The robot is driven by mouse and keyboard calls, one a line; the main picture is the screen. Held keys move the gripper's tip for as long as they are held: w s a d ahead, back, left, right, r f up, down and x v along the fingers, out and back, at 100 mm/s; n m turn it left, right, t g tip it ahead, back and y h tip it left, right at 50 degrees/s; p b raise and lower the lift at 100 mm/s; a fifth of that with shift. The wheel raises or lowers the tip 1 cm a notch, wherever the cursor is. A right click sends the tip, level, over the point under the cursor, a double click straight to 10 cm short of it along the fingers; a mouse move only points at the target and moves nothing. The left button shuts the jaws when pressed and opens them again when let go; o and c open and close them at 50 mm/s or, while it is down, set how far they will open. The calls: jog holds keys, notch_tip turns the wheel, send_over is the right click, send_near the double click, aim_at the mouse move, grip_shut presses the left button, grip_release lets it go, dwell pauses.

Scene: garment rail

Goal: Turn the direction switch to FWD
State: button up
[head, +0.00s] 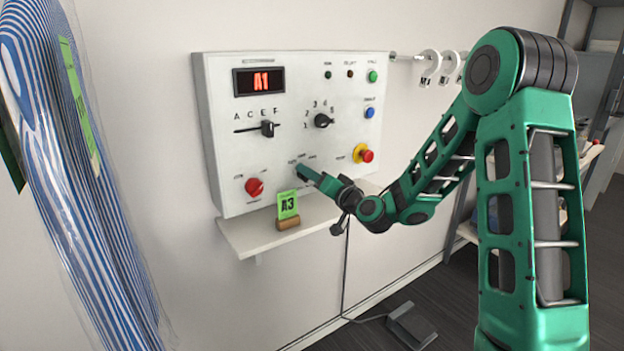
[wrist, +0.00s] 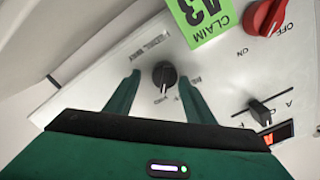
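A white control panel (head: 225,120) hangs on the wall in the head view. The direction switch (wrist: 164,75) is a small black round knob in the wrist view, with a pale mark near its lower edge. Small labels stand around it, too blurred to read for certain. My gripper (wrist: 159,79) is open, its two green fingers spread on either side of the knob with gaps showing. In the head view my gripper (head: 301,171) is at the panel's lower middle and hides the knob. Contact cannot be told.
A red switch (head: 254,187) is left of my gripper, and a red emergency button (head: 366,155) is right. Above are a slider (head: 267,129) and a rotary knob (head: 322,121). A bagged striped garment (head: 75,180) hangs left.

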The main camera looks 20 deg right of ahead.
jog(key=shift+s+a, duration=0.1)
jog(key=shift+a, duration=0.1)
jog(key=v, duration=1)
jog(key=shift+s+d, duration=0.2)
jog(key=shift+s, duration=0.05)
